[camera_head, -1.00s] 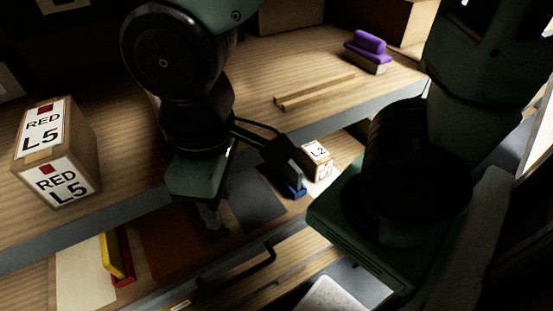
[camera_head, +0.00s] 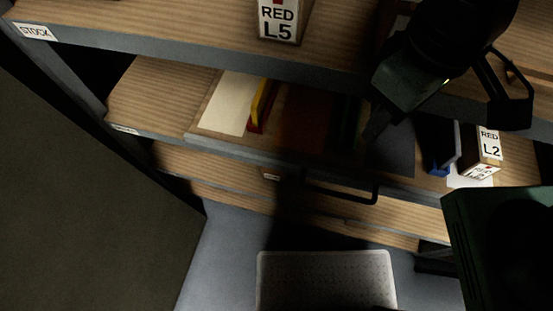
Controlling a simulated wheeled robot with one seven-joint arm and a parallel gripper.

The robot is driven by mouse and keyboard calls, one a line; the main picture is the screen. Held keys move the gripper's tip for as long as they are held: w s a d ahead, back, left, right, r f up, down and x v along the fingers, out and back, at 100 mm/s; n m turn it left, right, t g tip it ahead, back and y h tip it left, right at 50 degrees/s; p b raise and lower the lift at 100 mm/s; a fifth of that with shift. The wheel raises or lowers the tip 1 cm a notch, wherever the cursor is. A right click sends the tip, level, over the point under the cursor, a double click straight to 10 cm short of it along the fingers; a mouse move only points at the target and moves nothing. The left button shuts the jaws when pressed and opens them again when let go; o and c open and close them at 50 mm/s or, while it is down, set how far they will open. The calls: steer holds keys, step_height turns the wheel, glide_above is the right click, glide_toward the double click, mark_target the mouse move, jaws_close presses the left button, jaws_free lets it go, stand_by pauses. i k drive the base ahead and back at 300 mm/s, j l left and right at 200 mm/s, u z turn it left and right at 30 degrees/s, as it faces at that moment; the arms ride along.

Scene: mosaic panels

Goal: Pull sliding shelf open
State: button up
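The sliding shelf (camera_head: 232,172) is a wooden board low in the rack, with a black bar handle (camera_head: 340,198) on its front edge. Nothing is visibly held.
Above the handle lie a cream panel (camera_head: 228,103), yellow and red pieces (camera_head: 260,105), a brown panel (camera_head: 305,115) and a grey panel (camera_head: 390,150). A blue holder (camera_head: 440,150) and L2 box (camera_head: 484,150) stand right. The RED L5 box (camera_head: 279,20) is on the upper shelf. Grey floor (camera_head: 220,255) is open.

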mark_target(303, 129)
steer(key=k+z, duration=0.2)
steer(key=k, duration=0.35)
steer(key=k+l+z, duration=0.25)
steer(key=k, duration=0.3)
steer(key=j, duration=0.1)
